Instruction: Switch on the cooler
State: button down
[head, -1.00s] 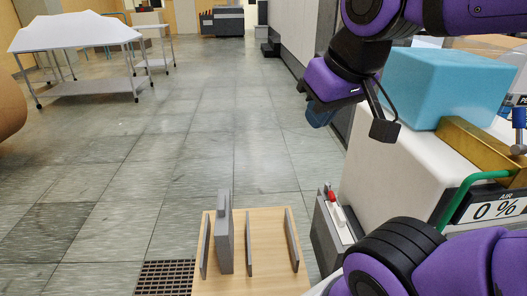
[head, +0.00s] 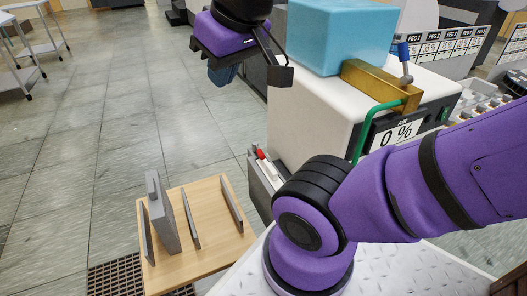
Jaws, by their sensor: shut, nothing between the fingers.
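No part is plainly marked as the cooler. A white cabinet (head: 316,120) stands at centre right with a blue block (head: 340,35) on top. A narrow grey box (head: 262,184) with a small red and white switch-like part (head: 262,158) stands against the cabinet's left side. My gripper (head: 222,74) is shut and empty, in the air left of the blue block. It appears apart from everything; its depth is hard to judge.
A wooden board (head: 215,228) with upright grey plates sits low in front, beside a dark floor grate (head: 115,277). Trolleys (head: 45,45) stand at far left. Panels marked "PEG" (head: 440,45) stand behind the cabinet. The tiled floor (head: 120,130) at left is open.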

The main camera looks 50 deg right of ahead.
aim_at(443, 116)
jog(key=k+z, duration=0.15)
jog(key=i+z, duration=0.15)
jog(key=z, duration=1.7)
